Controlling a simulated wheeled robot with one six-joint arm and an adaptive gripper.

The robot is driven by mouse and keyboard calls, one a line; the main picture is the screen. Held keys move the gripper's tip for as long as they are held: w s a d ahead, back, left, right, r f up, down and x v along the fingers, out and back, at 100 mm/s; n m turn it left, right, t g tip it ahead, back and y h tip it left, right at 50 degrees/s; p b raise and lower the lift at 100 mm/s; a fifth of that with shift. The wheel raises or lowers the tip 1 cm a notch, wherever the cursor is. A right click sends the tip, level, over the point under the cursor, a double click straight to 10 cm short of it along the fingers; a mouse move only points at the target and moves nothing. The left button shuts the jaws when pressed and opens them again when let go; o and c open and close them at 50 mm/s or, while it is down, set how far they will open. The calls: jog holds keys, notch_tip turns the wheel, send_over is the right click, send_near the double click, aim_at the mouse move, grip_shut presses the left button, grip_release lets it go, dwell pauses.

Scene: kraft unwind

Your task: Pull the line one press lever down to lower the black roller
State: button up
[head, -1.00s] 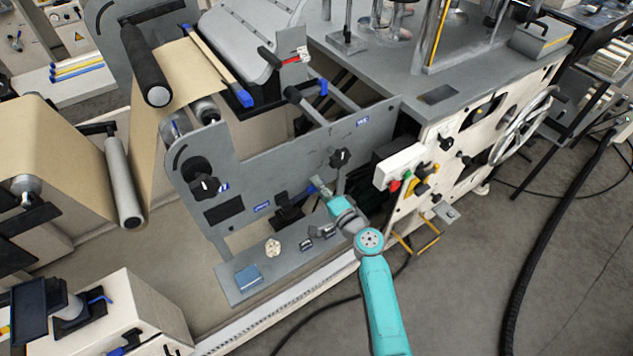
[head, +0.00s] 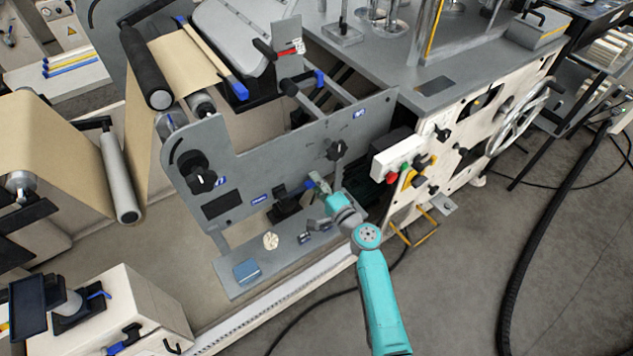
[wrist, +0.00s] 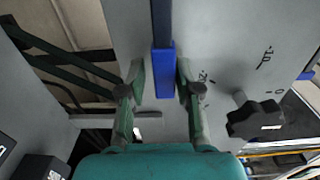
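A lever with a blue grip (wrist: 164,72) stands upright in the wrist view, between my gripper's two fingers (wrist: 164,85). Narrow gaps show on both sides of the grip, so my gripper looks open around it. In the head view my gripper (head: 318,186) is at the lower part of the grey side plate, beside the blue grip (head: 308,183). The lever's pivot end is hard to make out. A black roller (head: 146,62) with a pale end cap is at the upper left, beside the brown paper web.
The grey side plate (head: 285,160) carries a black knob (head: 337,150), which also shows at the right of the wrist view (wrist: 255,120). A box with red and green buttons (head: 397,157) is right of the gripper. Open floor lies at the lower right.

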dwell(0.3)
jog(key=v, duration=1.2)
jog(key=s+d+f+n+g+h, duration=0.15)
jog(key=s+d+f+h, duration=0.25)
jog(key=s, duration=0.8)
jog(key=s+d+f+n+h, duration=0.2)
jog(key=s+d+f+h, duration=0.15)
jog(key=s, duration=0.95)
jog(key=s+d+r+n, duration=0.1)
jog(key=s+r+n, duration=0.1)
jog(key=s+r, duration=0.4)
jog(key=s+d+r+n+t+h, duration=0.1)
jog(key=s+d+r+n, duration=0.1)
jog(key=s+r, duration=0.4)
jog(key=s+d+r+n+h, duration=0.1)
jog(key=s+r+n, duration=0.3)
jog(key=s+r, duration=0.2)
jog(key=shift+s+d+h, duration=0.15)
jog(key=shift+s+h, duration=0.1)
jog(key=shift+s, duration=0.65)
